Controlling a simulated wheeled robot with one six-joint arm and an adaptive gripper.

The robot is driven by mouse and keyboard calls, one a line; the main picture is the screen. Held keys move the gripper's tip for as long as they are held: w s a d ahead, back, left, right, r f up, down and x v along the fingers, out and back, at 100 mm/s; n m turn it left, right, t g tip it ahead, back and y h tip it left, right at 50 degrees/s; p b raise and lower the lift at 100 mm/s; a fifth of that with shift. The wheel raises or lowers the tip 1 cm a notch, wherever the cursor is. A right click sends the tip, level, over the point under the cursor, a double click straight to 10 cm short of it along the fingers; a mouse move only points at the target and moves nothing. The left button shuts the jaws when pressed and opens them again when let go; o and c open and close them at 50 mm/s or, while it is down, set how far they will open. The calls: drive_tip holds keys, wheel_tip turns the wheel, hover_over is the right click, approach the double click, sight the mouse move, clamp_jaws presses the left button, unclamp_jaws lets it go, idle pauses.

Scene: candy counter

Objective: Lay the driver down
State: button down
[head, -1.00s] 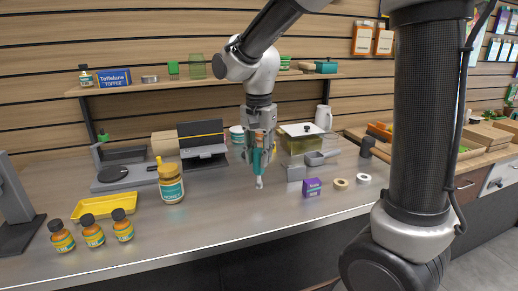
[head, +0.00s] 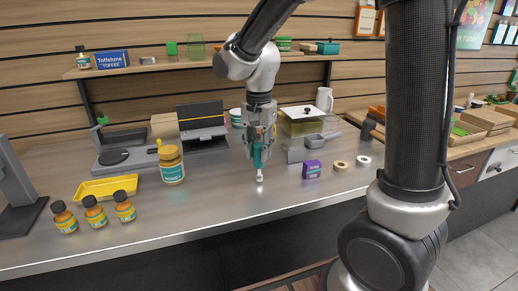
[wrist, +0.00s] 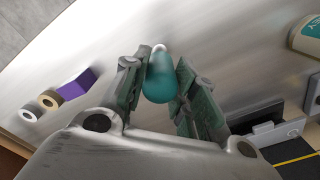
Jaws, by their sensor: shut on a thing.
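The driver (head: 258,158) has a teal handle and a pale metal end that points down at the counter. My gripper (head: 258,150) is shut on its teal handle and holds it upright over the middle of the metal counter (head: 215,205). The lower end is at or just above the counter; I cannot tell whether it touches. In the wrist view the teal handle (wrist: 161,78) sits between the two fingers of my gripper (wrist: 160,85), with the pale end beyond it.
A purple box (head: 312,169) and two tape rolls (head: 341,166) lie to the right. A honey jar (head: 171,166), a yellow tray (head: 105,188) and several small bottles (head: 95,213) stand left. A grey scoop holder (head: 305,149) is behind right. The counter front is clear.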

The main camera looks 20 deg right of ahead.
drive_tip(key=shift+f, duration=0.55)
drive_tip(key=c, duration=1.3)
unclamp_jaws()
drive_tip(key=shift+c, duration=0.2)
drive_tip(key=shift+r, duration=0.1)
drive_tip(key=shift+r, duration=2.4)
drive_tip(key=o, duration=0.6)
drive_tip(key=shift+c, duration=0.2)
